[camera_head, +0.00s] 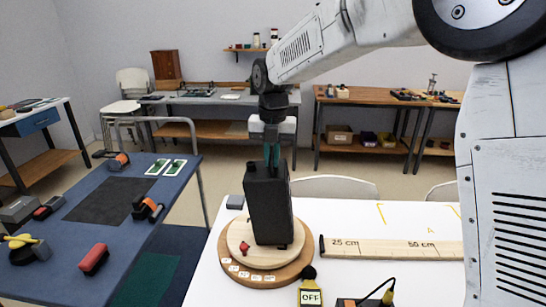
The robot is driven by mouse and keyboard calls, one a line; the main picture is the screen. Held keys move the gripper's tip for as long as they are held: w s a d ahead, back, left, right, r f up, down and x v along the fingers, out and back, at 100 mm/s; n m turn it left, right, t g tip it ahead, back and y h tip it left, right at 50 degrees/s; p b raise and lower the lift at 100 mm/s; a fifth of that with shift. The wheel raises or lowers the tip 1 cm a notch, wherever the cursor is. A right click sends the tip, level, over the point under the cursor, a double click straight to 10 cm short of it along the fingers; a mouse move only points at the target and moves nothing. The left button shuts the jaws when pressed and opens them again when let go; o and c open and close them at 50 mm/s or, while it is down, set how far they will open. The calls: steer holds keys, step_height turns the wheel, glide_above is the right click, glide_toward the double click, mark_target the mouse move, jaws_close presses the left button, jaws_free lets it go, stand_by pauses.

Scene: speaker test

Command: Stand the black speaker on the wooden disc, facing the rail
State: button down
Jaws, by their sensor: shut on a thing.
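The black speaker (268,208) is upright above the upper, paler layer of the round wooden disc (236,236). Its bottom end overlaps the disc in the picture; I cannot tell whether it touches. My gripper (271,163) is shut on the speaker's top end, from above. The visible sides of the speaker look plain and dark, and I cannot make out its front. The disc's lower, browner layer carries small white labels and a red piece sits near its front left. The wooden rail (392,250), marked 25 cm and 50 cm, lies right of the disc.
A black and yellow meter reading OFF (310,290) stands in front of the disc, with a cabled device (365,300) beside it. A small grey block (235,202) lies behind the disc. A blue table (125,225) stands left.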

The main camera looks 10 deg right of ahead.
steer(key=shift+w+a+f, duration=0.15)
steer(key=shift+a, duration=0.5)
steer(key=shift+w+a+f, duration=0.1)
steer(key=shift+a, duration=0.55)
stand_by(0.4)
stand_by(0.5)
steer(key=c, duration=1.4)
jaws_free()
steer(key=shift+c, duration=0.2)
